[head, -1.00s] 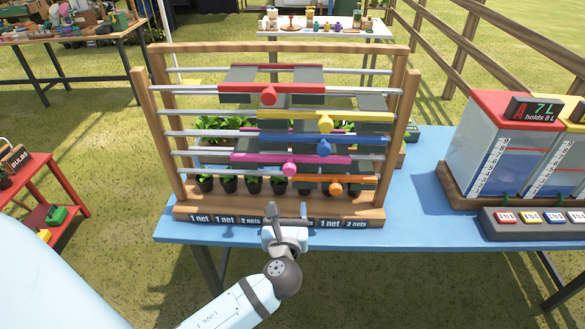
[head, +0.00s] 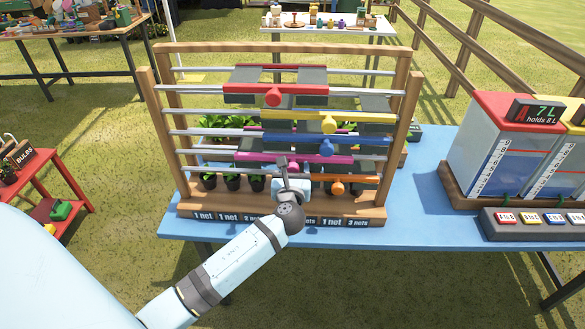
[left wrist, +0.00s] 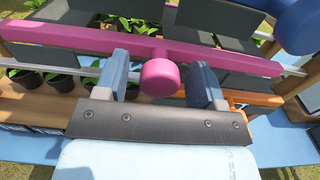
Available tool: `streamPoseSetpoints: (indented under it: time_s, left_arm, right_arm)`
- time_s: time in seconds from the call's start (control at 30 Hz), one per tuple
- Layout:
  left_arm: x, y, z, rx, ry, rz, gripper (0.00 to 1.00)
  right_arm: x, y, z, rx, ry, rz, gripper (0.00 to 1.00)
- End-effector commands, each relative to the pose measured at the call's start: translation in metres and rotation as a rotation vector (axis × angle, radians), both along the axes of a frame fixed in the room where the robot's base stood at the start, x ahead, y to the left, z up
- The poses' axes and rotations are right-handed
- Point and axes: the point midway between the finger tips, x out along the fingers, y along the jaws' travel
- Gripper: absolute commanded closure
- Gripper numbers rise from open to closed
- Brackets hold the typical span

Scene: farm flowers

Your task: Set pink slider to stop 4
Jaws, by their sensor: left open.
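The pink slider (head: 258,158) is a long pink bar on a metal rod of the wooden frame (head: 153,130), below the blue bar. In the left wrist view its round pink knob (left wrist: 160,77) sits between the two fingers of my open left gripper (left wrist: 163,85), with a gap on each side. In the head view my left gripper (head: 288,172) is in front of the pink bar and partly hides it and the knob. Labels along the frame's base read net counts; my arm covers some of them. My right gripper is not in view.
Red (head: 305,89), yellow (head: 355,118) and blue (head: 350,139) sliders are above the pink one. An orange slider (head: 355,187) is below, to the right. Potted plants (head: 232,182) stand behind the rods. Water tanks (head: 492,150) stand at the right of the blue table (head: 420,205).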

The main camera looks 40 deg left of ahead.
Motion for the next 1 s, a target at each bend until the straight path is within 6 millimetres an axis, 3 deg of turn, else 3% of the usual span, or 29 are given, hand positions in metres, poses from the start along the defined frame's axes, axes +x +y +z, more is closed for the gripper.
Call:
streamPoseSetpoints:
  time_s: [0.27, 0.53, 0.73, 1.0]
  left_arm:
    - [0.001, 0.001, 0.000, -0.001, 0.001, 0.000, 0.37]
    - [0.001, 0.001, 0.000, -0.001, 0.001, 0.000, 0.99]
    - [0.008, -0.011, -0.001, -0.003, 0.002, 0.001, 1.00]
    - [0.040, -0.063, -0.001, -0.005, 0.000, -0.001, 1.00]
  right_arm:
    - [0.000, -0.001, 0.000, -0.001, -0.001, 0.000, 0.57]
    - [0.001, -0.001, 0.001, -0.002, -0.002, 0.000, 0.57]
    - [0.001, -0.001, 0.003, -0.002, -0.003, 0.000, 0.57]
    - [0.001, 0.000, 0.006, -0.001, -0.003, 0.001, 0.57]
